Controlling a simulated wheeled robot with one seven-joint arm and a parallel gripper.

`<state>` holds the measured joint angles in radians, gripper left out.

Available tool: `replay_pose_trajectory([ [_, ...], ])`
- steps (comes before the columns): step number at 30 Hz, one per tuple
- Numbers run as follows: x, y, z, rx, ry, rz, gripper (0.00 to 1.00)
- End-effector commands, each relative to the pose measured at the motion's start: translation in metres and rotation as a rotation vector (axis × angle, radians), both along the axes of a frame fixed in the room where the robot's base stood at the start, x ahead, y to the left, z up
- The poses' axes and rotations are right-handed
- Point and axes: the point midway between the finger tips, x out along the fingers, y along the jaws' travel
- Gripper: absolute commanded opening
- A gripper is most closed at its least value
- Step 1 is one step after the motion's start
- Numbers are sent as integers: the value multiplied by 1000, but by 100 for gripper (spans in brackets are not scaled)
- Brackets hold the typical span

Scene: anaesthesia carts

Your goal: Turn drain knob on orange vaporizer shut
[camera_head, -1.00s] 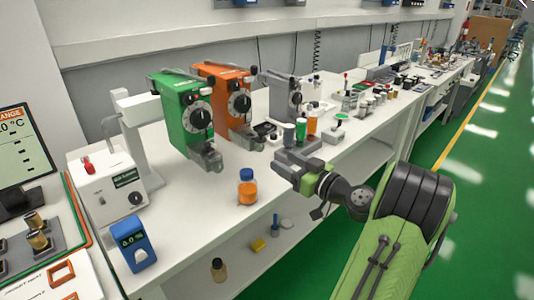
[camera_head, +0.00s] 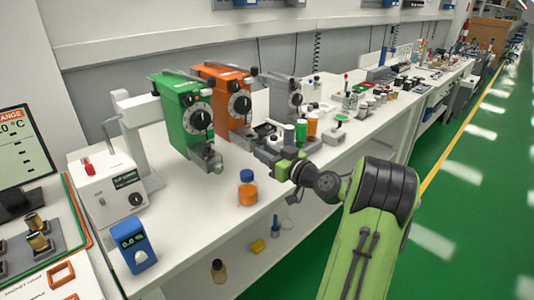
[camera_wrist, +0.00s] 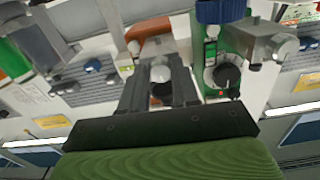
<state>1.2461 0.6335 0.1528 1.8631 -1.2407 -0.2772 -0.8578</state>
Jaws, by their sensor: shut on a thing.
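The orange vaporizer (camera_head: 210,98) stands on the white bench, just right of the green vaporizer (camera_head: 174,110). Its front carries a black dial (camera_head: 240,105). My gripper (camera_head: 262,150) is at the lower front of the orange vaporizer and covers its drain outlet in the head view. In the wrist view, a strip of the orange body (camera_wrist: 150,28) shows behind the fingers. There my gripper (camera_wrist: 159,80) is shut on the round, pale drain knob (camera_wrist: 160,73), one finger on each side. The knob's turn angle cannot be told.
A bottle of orange liquid with a blue cap (camera_head: 247,188) stands near the front edge. A blue meter (camera_head: 133,248) stands front left.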

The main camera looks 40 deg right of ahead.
Motion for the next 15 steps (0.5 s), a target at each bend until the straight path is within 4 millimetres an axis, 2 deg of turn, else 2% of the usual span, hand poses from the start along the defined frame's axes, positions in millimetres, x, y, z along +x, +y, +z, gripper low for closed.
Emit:
replay_pose_trajectory([
  [3,0,0,0,8,0,0,0],
  [9,0,0,0,132,4,6,0],
  [15,0,0,0,139,4,6,0],
])
